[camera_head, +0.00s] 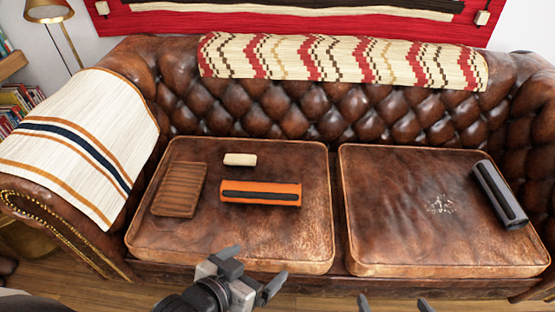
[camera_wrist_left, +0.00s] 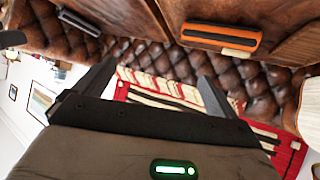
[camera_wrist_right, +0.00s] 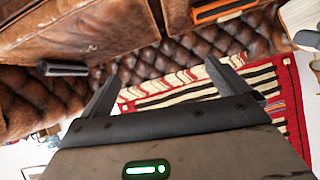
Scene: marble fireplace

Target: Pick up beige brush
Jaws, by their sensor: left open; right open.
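The beige brush (camera_head: 239,159) looks like a small pale block. It lies on the left seat cushion (camera_head: 290,243) of a brown leather sofa, behind an orange object with a dark stripe (camera_head: 261,193). My left gripper (camera_head: 252,272) is open and empty at the front edge of that cushion, in front of the orange object and apart from the brush. My right gripper (camera_head: 394,303) is open and empty at the bottom of the head view, in front of the right cushion (camera_head: 400,245).
A brown slatted object (camera_head: 180,190) lies left of the brush. A dark elongated object (camera_head: 499,194) lies at the right cushion's right side. The tufted sofa back (camera_head: 270,110) rises behind. A striped cloth (camera_head: 80,140) covers the left armrest. Most of the right cushion is clear.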

